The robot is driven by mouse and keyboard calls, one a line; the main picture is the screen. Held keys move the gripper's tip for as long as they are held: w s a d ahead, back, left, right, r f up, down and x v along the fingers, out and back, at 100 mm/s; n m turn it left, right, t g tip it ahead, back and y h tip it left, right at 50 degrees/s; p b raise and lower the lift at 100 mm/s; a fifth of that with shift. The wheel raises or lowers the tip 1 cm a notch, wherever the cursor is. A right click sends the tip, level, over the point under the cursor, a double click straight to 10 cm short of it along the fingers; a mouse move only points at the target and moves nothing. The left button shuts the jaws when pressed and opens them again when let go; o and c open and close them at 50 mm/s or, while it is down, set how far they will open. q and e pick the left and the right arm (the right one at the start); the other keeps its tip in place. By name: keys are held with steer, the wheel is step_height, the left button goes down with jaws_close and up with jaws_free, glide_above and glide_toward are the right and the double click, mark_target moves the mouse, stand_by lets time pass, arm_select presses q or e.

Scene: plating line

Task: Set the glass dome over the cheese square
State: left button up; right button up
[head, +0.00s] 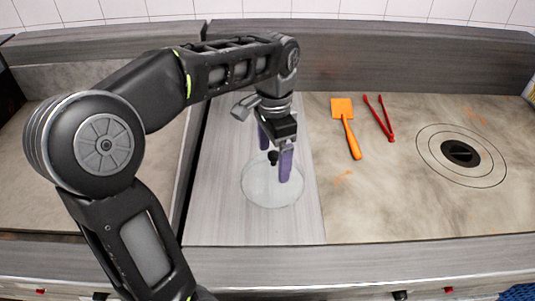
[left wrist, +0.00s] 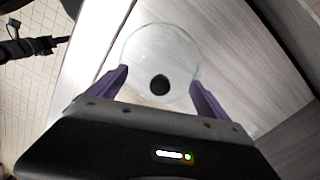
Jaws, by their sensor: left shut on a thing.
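The glass dome (head: 272,190) is clear and round with a black knob (head: 272,157). It shows over the pale grey board in the middle of the head view. My left gripper (head: 275,164) points down with its purple fingers on either side and is shut on the dome. In the left wrist view the dome (left wrist: 160,48) lies between and beyond the fingers, its dark knob (left wrist: 160,85) in the middle. I cannot tell whether the dome touches the board. I cannot make out the cheese square in either view. My right gripper is not in view.
The pale grey board (head: 225,215) has clear room around the dome. To its right on the stained metal top lie an orange spatula (head: 347,130) and red tongs (head: 380,120). Farther right is a ringed round plate with a black centre (head: 460,153). A raised ledge (head: 400,65) runs along the back.

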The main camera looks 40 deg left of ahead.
arm_select(q)
steer(key=w+d+f+n, duration=0.6)
steer(key=w+d, duration=0.4)
steer(key=d, duration=0.2)
steer(key=shift+f, duration=0.55)
steer(key=shift+d, duration=0.1)
